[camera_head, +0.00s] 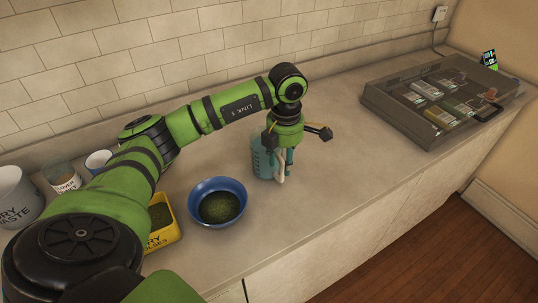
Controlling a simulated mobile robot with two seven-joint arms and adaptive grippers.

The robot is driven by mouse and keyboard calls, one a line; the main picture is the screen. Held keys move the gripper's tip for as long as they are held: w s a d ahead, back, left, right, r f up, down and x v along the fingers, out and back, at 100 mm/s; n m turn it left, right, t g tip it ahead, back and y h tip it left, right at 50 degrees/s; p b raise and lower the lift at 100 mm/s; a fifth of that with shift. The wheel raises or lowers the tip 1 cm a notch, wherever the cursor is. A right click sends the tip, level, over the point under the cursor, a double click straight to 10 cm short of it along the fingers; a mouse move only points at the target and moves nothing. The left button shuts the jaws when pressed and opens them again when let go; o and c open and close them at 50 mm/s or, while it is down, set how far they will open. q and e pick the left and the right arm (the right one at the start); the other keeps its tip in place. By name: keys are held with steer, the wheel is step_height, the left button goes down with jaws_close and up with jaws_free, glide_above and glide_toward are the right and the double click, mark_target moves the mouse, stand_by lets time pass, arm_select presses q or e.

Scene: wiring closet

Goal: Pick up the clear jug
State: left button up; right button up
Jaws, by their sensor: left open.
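The clear jug (260,162) is a bluish see-through vessel with dark markings, standing upright on the counter near the middle of the view. A pale piece that looks like its handle (280,167) shows on its right side. My left gripper (283,156) points down at the jug from above, with its fingers open and overlapping the jug's right side and handle. I cannot tell whether the fingers touch the jug. The gripper and wrist hide the jug's top. My right gripper is out of view.
A blue bowl (217,186) with dark green contents stands left of the jug. A yellow container (165,237) is partly hidden by my arm. Cups and a white bin (14,195) stand far left. A grey lidded case (390,105) lies at right. Counter between jug and case is clear.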

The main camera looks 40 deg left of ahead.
mark_target(282, 167)
arm_select(q)
steer(key=shift+w+a+f+p, duration=0.15)
steer(key=shift+f+p, duration=0.35)
steer(key=shift+f, duration=1.3)
jaws_close()
steer(key=shift+r, duration=0.1)
